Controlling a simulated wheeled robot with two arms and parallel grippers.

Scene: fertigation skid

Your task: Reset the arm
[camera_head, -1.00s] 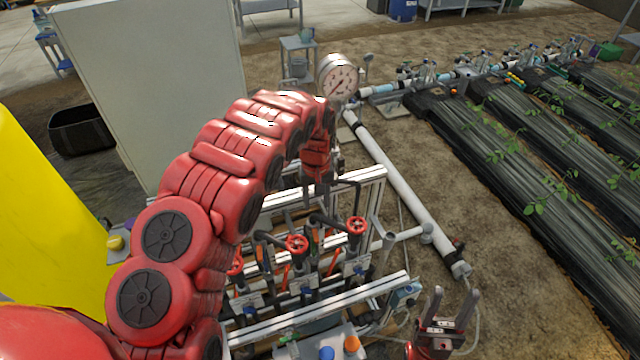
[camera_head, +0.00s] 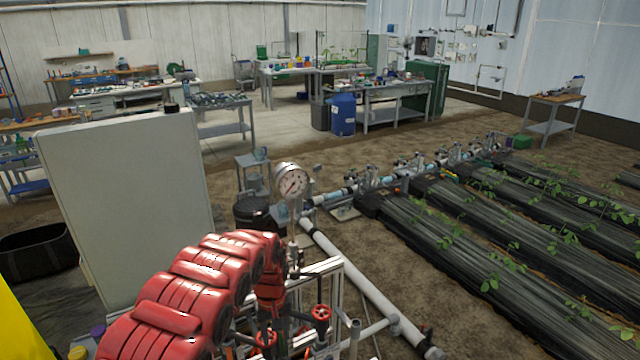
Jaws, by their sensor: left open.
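My left arm (camera_head: 190,290) is red and segmented. It comes in from the lower left, arches over and bends down at the skid's frame. My left gripper (camera_head: 268,322) points down at its end, small and dark against the pipes, and its fingertips are hard to make out. A red handwheel valve (camera_head: 265,340) is close by it in the picture; I cannot tell whether they touch. A second red handwheel (camera_head: 320,313) stands to the right. My right gripper is out of view.
A round pressure gauge (camera_head: 291,181) stands behind my arm. A tall grey cabinet (camera_head: 130,200) is at the left. A white pipe (camera_head: 360,280) runs along the soil floor. Plant beds (camera_head: 480,260) fill the right. Benches and a blue barrel (camera_head: 342,114) are further back.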

